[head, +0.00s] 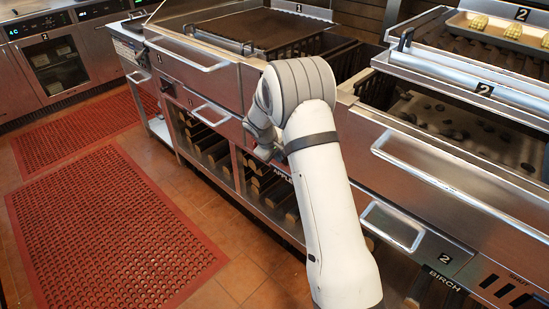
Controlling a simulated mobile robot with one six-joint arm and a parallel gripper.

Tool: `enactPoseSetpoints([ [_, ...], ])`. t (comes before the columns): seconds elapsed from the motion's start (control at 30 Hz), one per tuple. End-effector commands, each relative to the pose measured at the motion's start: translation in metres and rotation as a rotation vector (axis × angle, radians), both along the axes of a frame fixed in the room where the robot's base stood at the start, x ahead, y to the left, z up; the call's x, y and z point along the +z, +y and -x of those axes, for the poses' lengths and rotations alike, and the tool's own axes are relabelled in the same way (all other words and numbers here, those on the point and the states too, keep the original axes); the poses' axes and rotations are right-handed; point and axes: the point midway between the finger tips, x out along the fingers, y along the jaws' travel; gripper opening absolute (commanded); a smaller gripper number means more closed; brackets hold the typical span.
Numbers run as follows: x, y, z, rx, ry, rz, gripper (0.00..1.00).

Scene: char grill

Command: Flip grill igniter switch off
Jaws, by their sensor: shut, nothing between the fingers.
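The left char grill (225,85) has a steel front with long handles. A small dark knob-like part (167,88) sits on its front at the left; I cannot tell whether it is the igniter switch. No part is clearly readable as the switch, and my arm hides some of the front. My gripper (266,151) is small and partly hidden by my wrist, close to the lower front panel of the left grill. It is shut and empty. I cannot tell whether it touches the panel.
The right grill (450,165) has a long handle, with a corn tray (497,32) above it. Wood logs (262,190) lie on racks below the grills. Red floor mats (115,230) cover open floor at left. Ovens (62,65) stand at the back left.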

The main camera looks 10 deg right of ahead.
Motion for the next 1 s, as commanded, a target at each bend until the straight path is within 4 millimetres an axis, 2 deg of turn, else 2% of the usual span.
enactPoseSetpoints([
  [0.13, 0.002, -0.009, -0.006, -0.002, -0.001, 0.000, 0.00],
  [0.43, 0.004, -0.008, -0.005, -0.001, 0.000, 0.000, 0.00],
  [0.77, 0.019, -0.009, -0.005, -0.001, -0.002, 0.001, 0.00],
  [1.0, 0.019, -0.009, -0.005, -0.001, -0.001, 0.001, 0.00],
])
